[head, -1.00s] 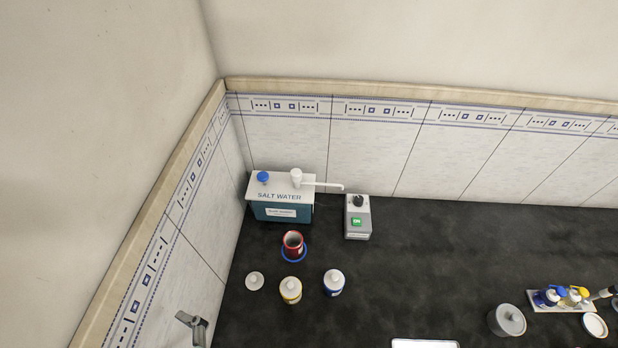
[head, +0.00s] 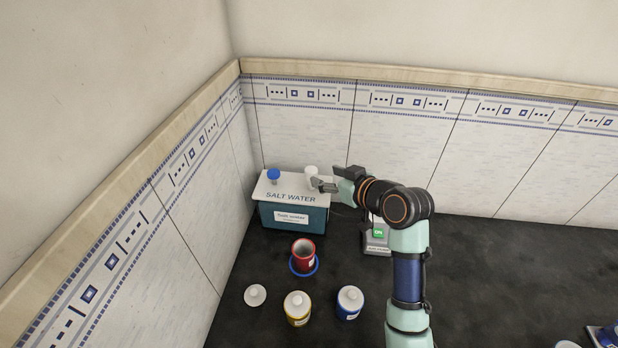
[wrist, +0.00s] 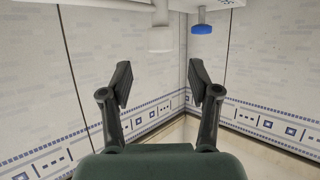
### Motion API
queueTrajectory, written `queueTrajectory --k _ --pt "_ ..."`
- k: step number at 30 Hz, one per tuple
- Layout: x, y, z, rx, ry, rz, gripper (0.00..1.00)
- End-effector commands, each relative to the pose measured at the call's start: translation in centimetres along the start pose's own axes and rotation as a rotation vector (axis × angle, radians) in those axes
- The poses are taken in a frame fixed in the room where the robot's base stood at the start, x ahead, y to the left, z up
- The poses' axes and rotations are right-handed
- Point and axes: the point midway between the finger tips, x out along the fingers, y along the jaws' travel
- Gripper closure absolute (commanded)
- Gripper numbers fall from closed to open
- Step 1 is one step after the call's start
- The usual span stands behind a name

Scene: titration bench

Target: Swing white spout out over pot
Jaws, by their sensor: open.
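The salt water box (head: 290,214) is teal with a white lid and stands at the back left. The white spout's round head (head: 311,171) rises from the lid, and its long arm is hidden behind my gripper and arm. My gripper (head: 318,184) is open at the right side of this head. The white head (wrist: 160,38) also shows in the wrist view, beyond and above the gap between my spread, empty fingers (wrist: 158,72). The red pot (head: 303,256) stands upright in a blue ring (head: 304,271) in front of the box; its top is open.
A blue knob (head: 273,175) is on the lid's left. A grey control box (head: 377,240) with a green button stands under my arm, partly hidden. A white lid (head: 255,295), a yellow jar (head: 297,308) and a blue jar (head: 349,302) stand in front. Tiled walls are close behind and left.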

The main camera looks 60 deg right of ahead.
Motion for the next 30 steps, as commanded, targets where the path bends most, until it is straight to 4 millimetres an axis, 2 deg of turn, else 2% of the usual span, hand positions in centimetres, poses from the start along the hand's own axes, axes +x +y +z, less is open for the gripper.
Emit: queueTrajectory --k 12,16,23,30 --pt "6.7 -0.1 0.1 0.001 -0.002 -0.001 0.38" --pt "7.6 -0.2 0.1 0.001 -0.002 0.0 0.38" --pt "7.6 -0.2 0.0 0.001 -0.002 0.0 0.38" --pt "7.6 -0.2 0.0 0.001 -0.002 0.0 0.77"
